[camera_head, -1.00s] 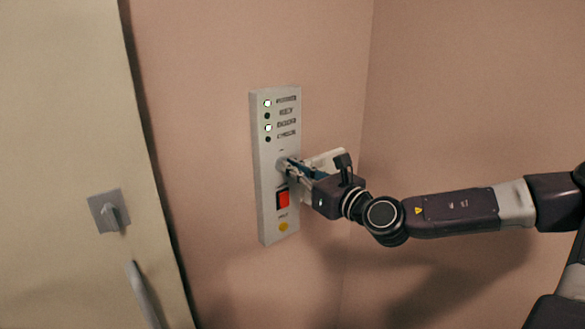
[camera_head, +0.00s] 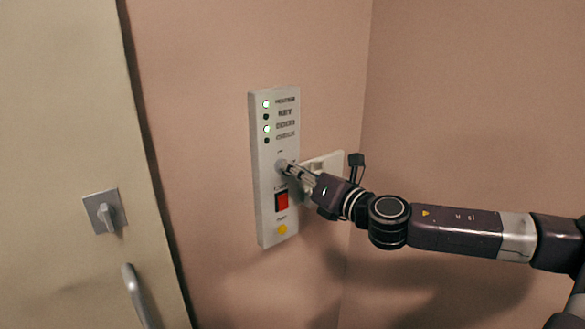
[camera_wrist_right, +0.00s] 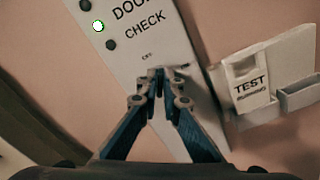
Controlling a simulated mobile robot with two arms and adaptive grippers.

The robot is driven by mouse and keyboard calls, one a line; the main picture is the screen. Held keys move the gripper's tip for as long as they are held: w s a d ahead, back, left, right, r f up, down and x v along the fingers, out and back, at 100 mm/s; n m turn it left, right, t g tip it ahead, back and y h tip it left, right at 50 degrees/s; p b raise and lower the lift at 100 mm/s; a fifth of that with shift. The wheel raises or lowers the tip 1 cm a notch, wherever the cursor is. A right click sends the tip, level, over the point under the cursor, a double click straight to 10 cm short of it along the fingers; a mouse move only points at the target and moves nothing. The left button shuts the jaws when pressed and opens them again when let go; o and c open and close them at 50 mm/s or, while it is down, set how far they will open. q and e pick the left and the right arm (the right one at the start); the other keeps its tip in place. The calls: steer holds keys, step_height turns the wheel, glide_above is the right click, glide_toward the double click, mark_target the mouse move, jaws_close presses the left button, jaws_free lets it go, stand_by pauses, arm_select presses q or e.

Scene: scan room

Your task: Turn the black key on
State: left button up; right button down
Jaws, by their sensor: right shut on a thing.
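A narrow white control panel (camera_head: 265,205) is fixed to the pink wall. Its round key switch (camera_head: 280,163) sits mid-panel, below the lamps. My right gripper (camera_head: 287,169) reaches in from the right with its fingertips at the switch, shut on the black key, which the fingers hide. In the right wrist view, the fingertips (camera_wrist_right: 159,80) are close together against the panel face (camera_wrist_right: 133,50), just below a small label. The KEY lamp (camera_head: 266,117) is dark. The top lamp (camera_head: 266,104) and third lamp (camera_head: 266,129) are lit. My left gripper is not in view.
A red switch (camera_head: 282,201) and yellow button (camera_head: 282,230) sit below the key switch. A white holder with a TEST card (camera_wrist_right: 250,85) hangs just right of the panel. A door with a latch (camera_head: 105,212) and handle (camera_head: 138,297) stands at left.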

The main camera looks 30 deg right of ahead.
steer(key=m+p, duration=0.2)
steer(key=m, duration=0.2)
steer(key=m+p, duration=0.3)
steer(key=m, duration=0.1)
steer(key=shift+d+f+m+p, duration=0.15)
steer(key=shift+d+m+p, duration=0.05)
steer(key=shift+m+p, duration=0.2)
steer(key=shift+f+m+p, duration=0.15)
steer(key=shift+m+p, duration=0.55)
steer(key=shift+m, duration=0.8)
steer(key=c, duration=2.1)
jaws_free()
